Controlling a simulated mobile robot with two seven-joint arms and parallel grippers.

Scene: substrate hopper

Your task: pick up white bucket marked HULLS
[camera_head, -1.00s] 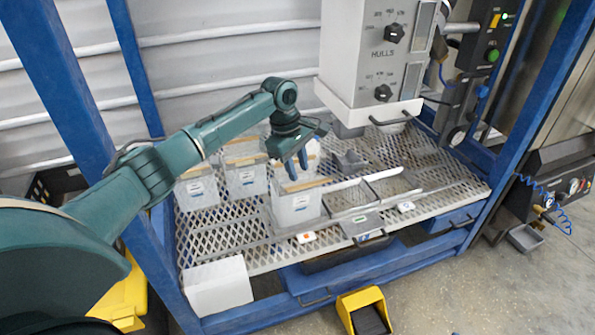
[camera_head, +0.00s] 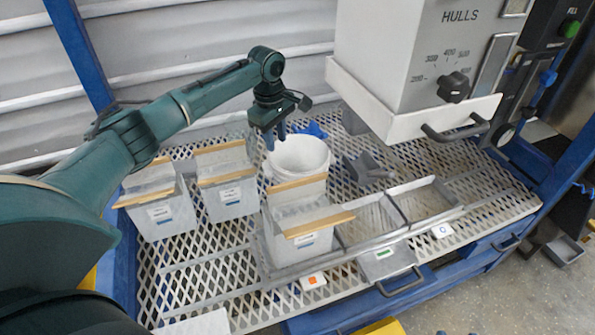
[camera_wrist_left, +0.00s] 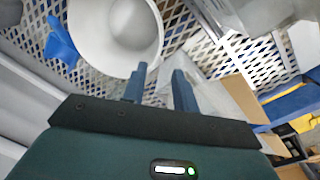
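A round white bucket (camera_head: 300,157) stands upright on the mesh shelf, behind the front box. No HULLS marking on it shows from here; the word HULLS is on the hopper above. In the left wrist view, I look down into the bucket (camera_wrist_left: 115,35), which appears empty. My left gripper (camera_head: 275,138) is at the bucket's left rim in the head view, fingers down. In the left wrist view the two blue fingers (camera_wrist_left: 160,72) are apart with nothing between them; one overlaps the rim's edge. I cannot tell whether it touches. My right gripper is not in view.
Open boxes with wooden edges stand at left (camera_head: 161,208), beside it (camera_head: 228,190) and in front of the bucket (camera_head: 300,222). The hopper (camera_head: 420,60) overhangs at right. A grey scoop (camera_head: 365,167), a blue object (camera_head: 313,129) and shallow trays (camera_head: 425,205) lie nearby.

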